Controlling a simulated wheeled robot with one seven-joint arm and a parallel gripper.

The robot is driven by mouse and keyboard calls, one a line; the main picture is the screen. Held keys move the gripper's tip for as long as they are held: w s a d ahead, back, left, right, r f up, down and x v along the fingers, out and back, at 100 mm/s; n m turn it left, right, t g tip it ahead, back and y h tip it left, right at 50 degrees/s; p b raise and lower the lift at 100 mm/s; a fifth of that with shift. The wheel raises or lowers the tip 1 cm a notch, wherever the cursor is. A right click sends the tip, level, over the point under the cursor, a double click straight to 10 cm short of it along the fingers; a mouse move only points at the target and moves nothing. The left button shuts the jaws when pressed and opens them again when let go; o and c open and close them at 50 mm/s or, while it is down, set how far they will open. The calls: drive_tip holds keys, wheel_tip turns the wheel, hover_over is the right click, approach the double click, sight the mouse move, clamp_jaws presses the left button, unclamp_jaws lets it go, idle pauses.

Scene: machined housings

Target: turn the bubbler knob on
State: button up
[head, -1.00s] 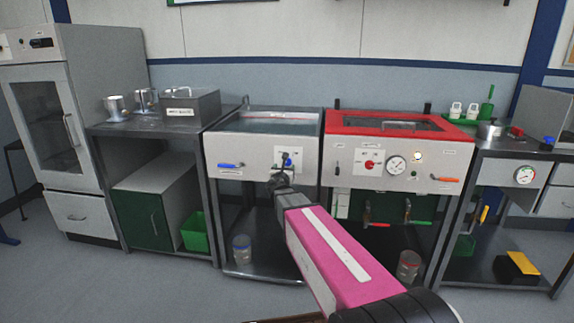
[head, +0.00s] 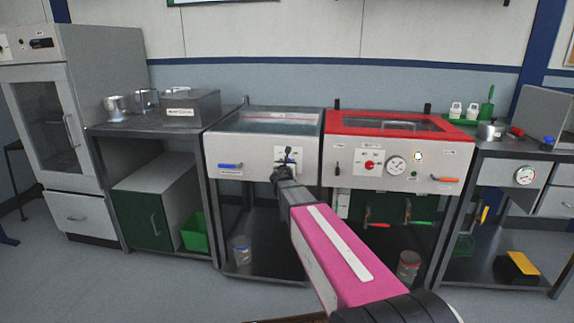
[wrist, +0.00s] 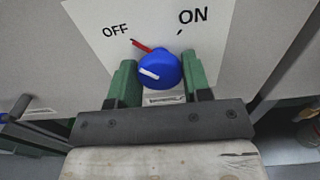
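The blue bubbler knob (wrist: 158,70) sits on a white plate (wrist: 95,22) marked OFF and ON. A red pointer at its upper left points towards OFF, and a short white bar shows on its face. My gripper (wrist: 160,78) has its two green fingers apart, one on each side of the knob's lower part. A gap shows on the right; I cannot tell whether the left finger touches. In the head view, my gripper (head: 284,168) is up at the front panel of the left, grey-rimmed bath (head: 252,150) and mostly hides the knob.
A blue lever (head: 229,166) is left of the knob on the same panel. The red-rimmed bath (head: 345,118) stands close on the right, with a red knob (head: 369,165) and a gauge (head: 396,165). Floor in front is clear.

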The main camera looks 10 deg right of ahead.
drive_tip(key=shift+m, duration=8.9)
drive_tip(key=o, duration=0.9)
